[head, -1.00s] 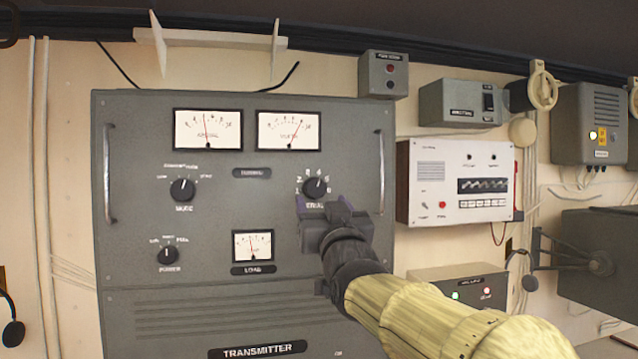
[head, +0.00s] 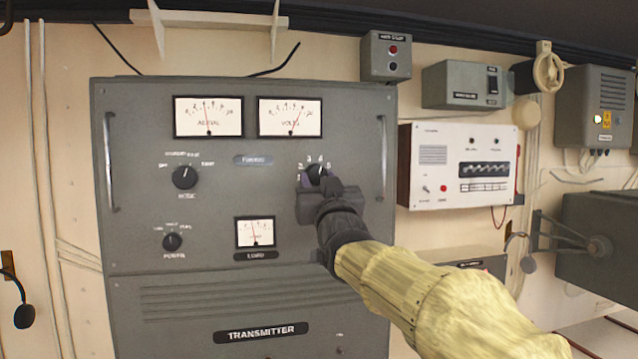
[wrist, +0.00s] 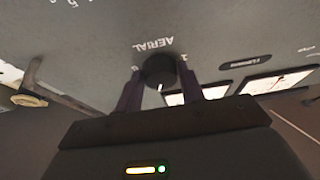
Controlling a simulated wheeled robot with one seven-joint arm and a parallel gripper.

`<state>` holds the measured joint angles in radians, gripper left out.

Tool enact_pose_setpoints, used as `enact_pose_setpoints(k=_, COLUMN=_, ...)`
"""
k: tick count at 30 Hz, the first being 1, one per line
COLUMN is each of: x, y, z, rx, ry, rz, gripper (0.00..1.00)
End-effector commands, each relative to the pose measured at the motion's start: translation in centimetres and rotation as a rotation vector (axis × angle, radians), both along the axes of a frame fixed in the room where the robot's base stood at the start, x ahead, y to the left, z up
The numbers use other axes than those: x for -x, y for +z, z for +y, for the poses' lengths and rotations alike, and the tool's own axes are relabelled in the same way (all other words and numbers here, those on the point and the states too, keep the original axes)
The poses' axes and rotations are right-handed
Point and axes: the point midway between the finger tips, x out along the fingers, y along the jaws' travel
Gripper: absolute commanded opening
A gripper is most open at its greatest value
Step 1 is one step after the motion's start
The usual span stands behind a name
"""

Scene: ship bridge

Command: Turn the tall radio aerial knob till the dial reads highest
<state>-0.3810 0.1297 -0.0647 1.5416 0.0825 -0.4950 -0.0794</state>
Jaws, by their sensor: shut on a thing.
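The aerial knob (head: 316,171) is a black round knob with a white pointer line, on the grey transmitter panel (head: 150,215), with numbers around its top. My gripper (head: 317,181) is shut on it from below right. In the wrist view, the knob (wrist: 159,70) sits between the two dark purple fingers of my gripper (wrist: 160,82), under the upside-down word AERIAL. The aerial dial (head: 208,117) is the white meter at the panel's upper left; its needle stands near the middle, slightly left of upright. My gripper hides the lettering below the knob in the head view.
The volts dial (head: 290,117) is above the knob. The load dial (head: 255,232) is lower left. Mode (head: 185,177) and power (head: 172,242) knobs are at left. A metal handle (head: 387,155) stands right of the knob. A white instrument box (head: 430,160) hangs farther right.

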Motion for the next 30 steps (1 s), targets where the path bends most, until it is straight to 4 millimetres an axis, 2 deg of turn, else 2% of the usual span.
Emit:
enact_pose_setpoints(k=14, x=-0.03, y=-0.21, z=-0.17, rx=0.110, ry=-0.001, rz=-0.031, gripper=0.16)
enact_pose_setpoints(k=30, x=-0.13, y=0.48, z=-0.47, rx=0.477, ry=0.001, rz=-0.136, gripper=0.16)
